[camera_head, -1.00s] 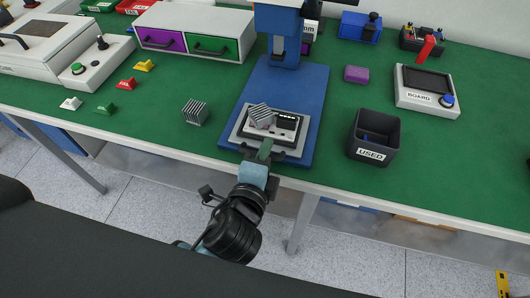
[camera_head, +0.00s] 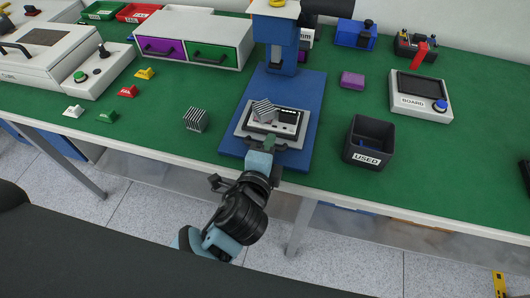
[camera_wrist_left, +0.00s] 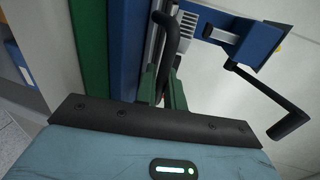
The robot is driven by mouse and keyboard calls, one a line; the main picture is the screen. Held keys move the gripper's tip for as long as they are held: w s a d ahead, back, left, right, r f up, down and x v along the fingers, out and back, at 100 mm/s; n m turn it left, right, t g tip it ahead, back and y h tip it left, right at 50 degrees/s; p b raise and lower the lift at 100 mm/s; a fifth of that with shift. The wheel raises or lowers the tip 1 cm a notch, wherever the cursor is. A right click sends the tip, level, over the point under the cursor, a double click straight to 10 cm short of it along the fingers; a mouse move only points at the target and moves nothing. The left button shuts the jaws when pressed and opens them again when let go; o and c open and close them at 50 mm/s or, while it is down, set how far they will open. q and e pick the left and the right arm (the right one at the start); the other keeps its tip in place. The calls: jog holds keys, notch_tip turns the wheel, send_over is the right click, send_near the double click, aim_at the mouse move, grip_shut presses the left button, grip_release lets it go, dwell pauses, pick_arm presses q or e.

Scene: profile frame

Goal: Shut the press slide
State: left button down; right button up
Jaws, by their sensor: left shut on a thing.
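The press (camera_head: 312,95) has a blue base plate and a blue column at the back. Its grey slide (camera_head: 241,124) lies on the front half of the base, in front of the column. The slide carries a dark board (camera_head: 288,117) with a striped finned block (camera_head: 264,110) tilted on it. My left gripper (camera_head: 262,146) is at the slide's front edge. In the left wrist view, the black curved handle (camera_wrist_left: 168,40) runs down between its green fingers, which are shut on it. The handle is mostly hidden by the gripper in the head view. My right gripper is out of view.
A dark USED bin (camera_head: 371,139) stands right of the press. A second finned block (camera_head: 196,119) stands to the left. A two-drawer unit (camera_head: 196,36), a purple block (camera_head: 352,80) and a BOARD device (camera_head: 421,94) stand further back. A black lever (camera_wrist_left: 270,95) sticks out in the wrist view.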

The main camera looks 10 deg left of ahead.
pick_arm(q)
jog(key=shift+w, duration=0.1)
jog(key=c, duration=1.6)
grip_release()
jog(key=shift+s, duration=0.45)
jog(key=v, duration=0.7)
jog(key=shift+r, duration=0.15)
